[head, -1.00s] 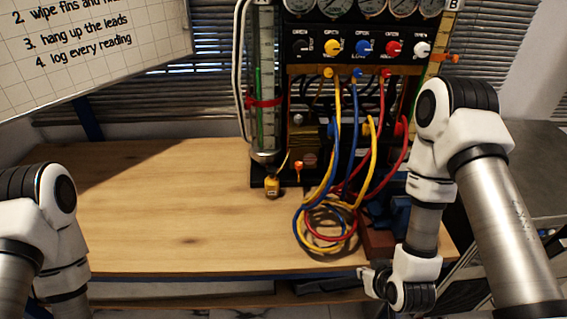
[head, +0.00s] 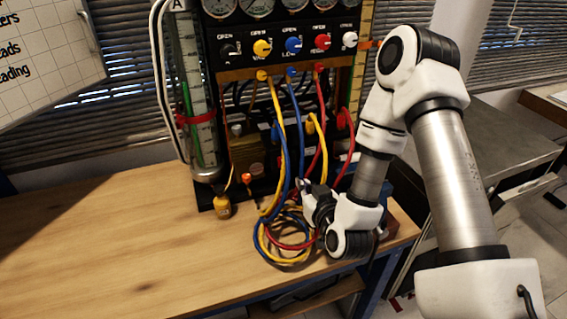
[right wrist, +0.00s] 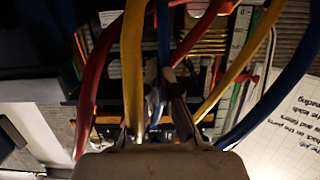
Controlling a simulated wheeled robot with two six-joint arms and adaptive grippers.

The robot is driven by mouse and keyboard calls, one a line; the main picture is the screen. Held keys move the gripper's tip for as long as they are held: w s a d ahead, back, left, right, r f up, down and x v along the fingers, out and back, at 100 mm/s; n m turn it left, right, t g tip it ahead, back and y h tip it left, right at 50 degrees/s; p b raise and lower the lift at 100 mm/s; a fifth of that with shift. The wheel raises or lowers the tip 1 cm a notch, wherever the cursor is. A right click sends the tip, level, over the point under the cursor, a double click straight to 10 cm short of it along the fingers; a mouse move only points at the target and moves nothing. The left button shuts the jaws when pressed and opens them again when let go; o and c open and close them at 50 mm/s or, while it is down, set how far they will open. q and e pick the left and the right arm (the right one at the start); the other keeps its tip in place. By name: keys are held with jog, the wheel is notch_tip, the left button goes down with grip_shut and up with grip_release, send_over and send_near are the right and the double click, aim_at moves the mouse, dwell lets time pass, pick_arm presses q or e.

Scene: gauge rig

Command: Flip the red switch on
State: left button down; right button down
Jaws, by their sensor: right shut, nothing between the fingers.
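A small orange-red piece (head: 247,178) stands low on the front of the gauge rig; it may be the red switch, but its setting is too small to tell. A dull reddish round part (head: 257,169) is just behind it. A red knob (head: 322,41) sits in the row on the black panel, a different control. My right gripper (head: 304,186) is shut and empty, right of the orange-red piece and apart from it, among the hoses. In the right wrist view, its fingers (right wrist: 168,85) point into the hoses; no switch can be made out there. My left gripper is out of view.
Blue (head: 286,150), yellow (head: 277,130) and red hoses (head: 323,130) hang down and coil on the wooden bench (head: 110,250) around my right gripper. The bench's left side is clear.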

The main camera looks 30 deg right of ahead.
aim_at(281, 158)
jog(key=p+x, duration=0.1)
jog(key=x, duration=1.2)
jog(key=shift+a+p, duration=0.1)
jog(key=shift+p, duration=0.3)
jog(key=shift+w, duration=0.15)
